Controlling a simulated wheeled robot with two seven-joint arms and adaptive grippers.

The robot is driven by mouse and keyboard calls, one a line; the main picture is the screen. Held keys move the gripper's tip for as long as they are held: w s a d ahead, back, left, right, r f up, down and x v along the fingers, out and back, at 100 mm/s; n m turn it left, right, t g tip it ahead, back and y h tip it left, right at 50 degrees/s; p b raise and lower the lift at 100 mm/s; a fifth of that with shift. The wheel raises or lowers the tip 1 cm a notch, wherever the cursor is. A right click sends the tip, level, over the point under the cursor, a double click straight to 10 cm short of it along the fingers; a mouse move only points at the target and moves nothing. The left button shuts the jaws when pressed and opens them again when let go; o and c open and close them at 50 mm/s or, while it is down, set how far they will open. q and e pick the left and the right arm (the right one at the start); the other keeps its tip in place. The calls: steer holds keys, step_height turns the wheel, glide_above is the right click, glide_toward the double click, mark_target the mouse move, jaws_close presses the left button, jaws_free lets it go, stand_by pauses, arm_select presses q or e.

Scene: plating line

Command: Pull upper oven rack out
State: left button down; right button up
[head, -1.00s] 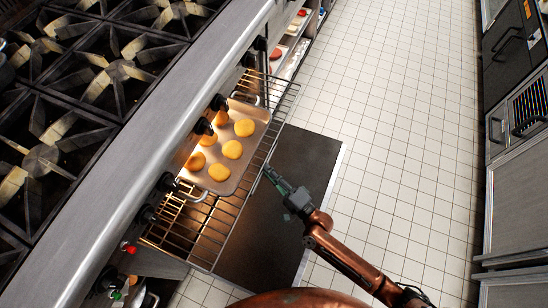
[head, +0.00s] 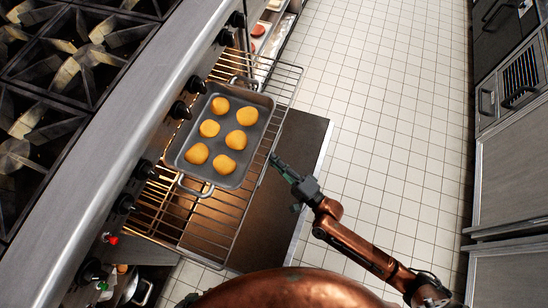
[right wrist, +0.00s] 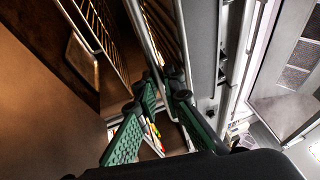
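The upper oven rack (head: 216,222) is a wire grid that sticks out of the oven front over the lowered dark door (head: 290,165). A grey metal tray (head: 248,165) with wire handles lies on it, holding several round golden buns (head: 236,140). My right gripper (head: 274,158) is at the middle of the rack's front rail. The exact contact is partly hidden by the fingertips. My left gripper is not in view.
The stove top with black burner grates (head: 85,45) and the steel front edge with black knobs (head: 180,110) lie left of the rack. The tiled floor (head: 390,120) to the right is clear up to the steel cabinets (head: 515,180). Pans stand low at bottom left.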

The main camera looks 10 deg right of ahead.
steer(key=shift+o, duration=0.8)
steer(key=v, duration=1.2)
steer(key=shift+f, duration=0.1)
